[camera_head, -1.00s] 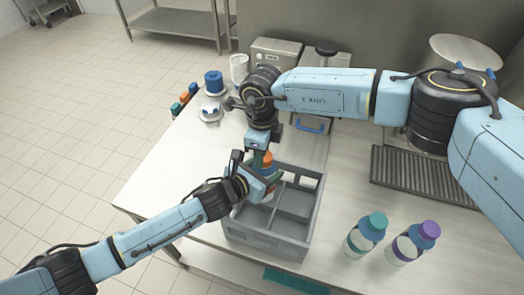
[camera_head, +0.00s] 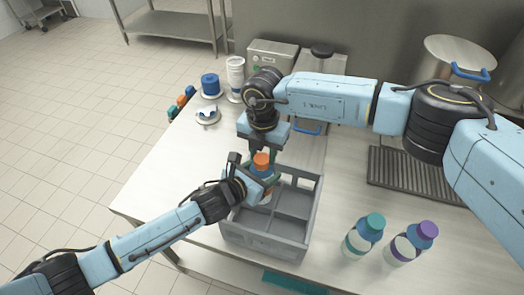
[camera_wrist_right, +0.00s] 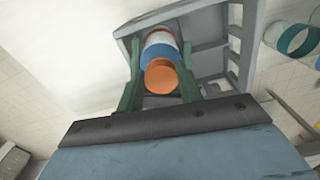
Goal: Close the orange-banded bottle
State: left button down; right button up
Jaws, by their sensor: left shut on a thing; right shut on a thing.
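The bottle with the orange cap (camera_head: 261,159) stands roughly upright at the back left of the grey crate (camera_head: 265,243). My left gripper (camera_head: 262,181) is shut around its body from the left, hiding much of it. My right gripper (camera_head: 263,152) comes down from above, its green fingers on either side of the orange cap, shut on it. In the right wrist view the orange cap (camera_wrist_right: 160,76) sits between the fingers, with the bottle's blue shoulder (camera_wrist_right: 160,52) and white body beyond. I cannot tell how tightly the cap is seated.
A teal-capped bottle (camera_head: 363,236) and a purple-capped bottle (camera_head: 411,243) stand right of the crate. A dark slatted grate (camera_head: 415,181) lies behind them. A blue stack (camera_head: 210,84), a white stack (camera_head: 235,78) and small coloured blocks (camera_head: 181,101) are at the back left.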

pick_arm(q)
jog(key=shift+f, duration=0.1)
pick_arm(e)
jog(key=o, duration=1)
notch_tip(320, 180, up, 12)
jog(key=shift+r, duration=0.1)
pick_arm(q)
jog(key=shift+c, duration=1.5)
grip_release()
jog(key=shift+a, duration=0.1)
jog(key=v, duration=1.3)
jog(key=shift+s, duration=0.2)
